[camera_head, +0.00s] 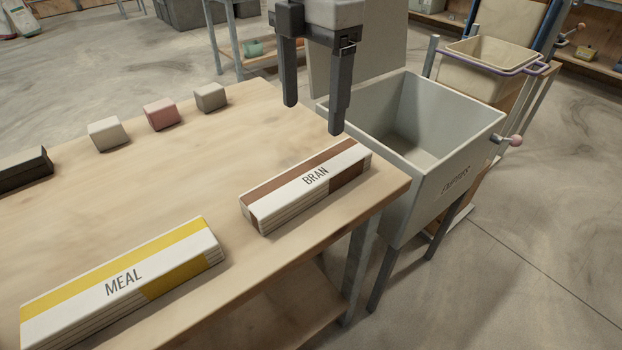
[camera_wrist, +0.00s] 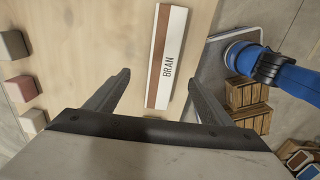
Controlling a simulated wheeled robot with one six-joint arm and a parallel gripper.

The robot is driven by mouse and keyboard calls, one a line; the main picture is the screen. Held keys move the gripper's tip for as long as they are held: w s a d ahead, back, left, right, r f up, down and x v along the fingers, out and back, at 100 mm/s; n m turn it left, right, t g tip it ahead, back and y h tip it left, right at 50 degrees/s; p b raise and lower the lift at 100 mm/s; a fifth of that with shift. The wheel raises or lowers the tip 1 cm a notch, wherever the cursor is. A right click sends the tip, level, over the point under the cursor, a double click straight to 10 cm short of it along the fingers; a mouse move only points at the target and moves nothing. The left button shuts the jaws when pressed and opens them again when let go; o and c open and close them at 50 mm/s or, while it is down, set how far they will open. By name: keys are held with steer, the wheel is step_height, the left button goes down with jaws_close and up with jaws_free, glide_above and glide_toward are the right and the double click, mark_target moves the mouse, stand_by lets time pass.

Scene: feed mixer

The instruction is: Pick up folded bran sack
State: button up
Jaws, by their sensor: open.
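The folded bran sack (camera_head: 307,187) is a long flat white bundle with brown bands and the word BRAN. It lies on the wooden table near the right edge. In the wrist view the sack (camera_wrist: 166,56) lies ahead, its near end between the lines of the two fingers. My gripper (camera_head: 314,118) is open and empty. In the head view it hangs above and behind the sack, apart from it. The fingers also show in the wrist view (camera_wrist: 160,85).
A white and yellow MEAL sack (camera_head: 125,280) lies at the table's front left. Several small blocks (camera_head: 161,115) stand along the back, with a dark block (camera_head: 24,170) at left. A grey open bin (camera_head: 440,185) stands right of the table (camera_head: 130,190). A cream tub (camera_head: 490,68) stands behind it.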

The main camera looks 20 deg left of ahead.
mark_target(311, 171)
step_height(311, 171, down, 9)
steer(key=shift+r, duration=0.2)
steer(key=f, duration=0.2)
steer(key=s+f, duration=0.1)
steer(key=f, duration=0.1)
steer(key=shift+d+f, duration=0.15)
steer(key=shift+d, duration=0.05)
steer(key=shift+f, duration=0.55)
steer(key=shift+c, duration=0.6)
steer(key=c, duration=1.1)
